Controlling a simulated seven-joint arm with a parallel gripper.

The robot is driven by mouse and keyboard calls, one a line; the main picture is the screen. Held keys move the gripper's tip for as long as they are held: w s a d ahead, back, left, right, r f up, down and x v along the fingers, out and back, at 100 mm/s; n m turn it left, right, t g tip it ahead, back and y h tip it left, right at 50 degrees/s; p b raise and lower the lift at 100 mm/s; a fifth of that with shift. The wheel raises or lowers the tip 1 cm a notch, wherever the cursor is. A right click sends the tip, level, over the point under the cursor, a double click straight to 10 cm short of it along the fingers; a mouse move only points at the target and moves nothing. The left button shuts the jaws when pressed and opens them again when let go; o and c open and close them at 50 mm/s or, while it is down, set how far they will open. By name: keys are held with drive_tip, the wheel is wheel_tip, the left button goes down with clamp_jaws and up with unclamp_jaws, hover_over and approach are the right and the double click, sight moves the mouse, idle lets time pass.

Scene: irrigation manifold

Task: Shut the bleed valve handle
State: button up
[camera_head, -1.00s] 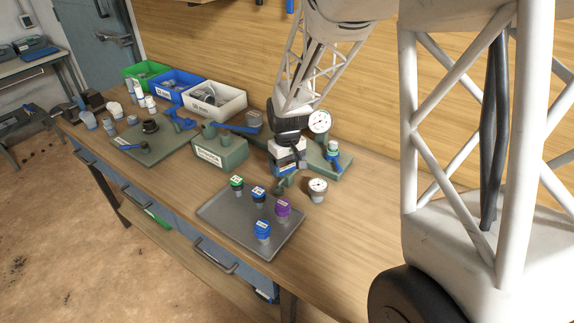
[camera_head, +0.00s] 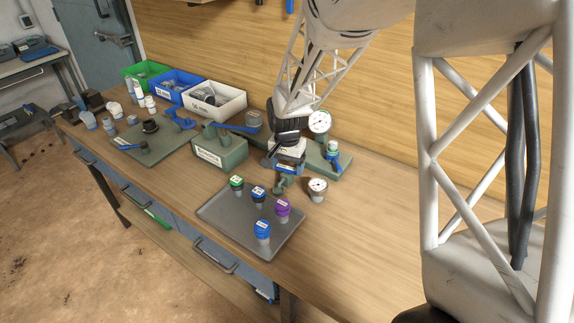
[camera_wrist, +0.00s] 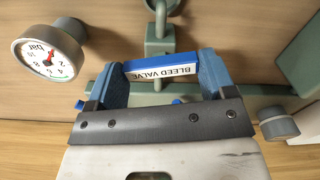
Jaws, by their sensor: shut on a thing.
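The bleed valve handle (camera_wrist: 165,66) is a blue bar with a white "BLEED VALVE" label, spanning the gap between my two fingers in the wrist view. My gripper (camera_wrist: 164,80) is shut on it, with one blue finger at each end of the bar. It also shows in the head view (camera_head: 284,171), low over the green manifold, where the wrist hides most of the handle. The green valve body (camera_wrist: 160,42) lies just beyond the handle. Whether the valve is fully closed cannot be told.
A pressure gauge (camera_wrist: 48,54) stands left of the gripper in the wrist view. In the head view, a grey tray (camera_head: 236,233) with several capped fittings is in front, and a green block (camera_head: 218,153) with a blue lever is to the left. The right of the bench is clear.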

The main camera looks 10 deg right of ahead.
drive_tip(key=shift+m, duration=1.3)
drive_tip(key=o, duration=0.9)
drive_tip(key=shift+r, duration=0.15)
drive_tip(key=shift+r, duration=3.75)
drive_tip(key=shift+s+r, duration=0.1)
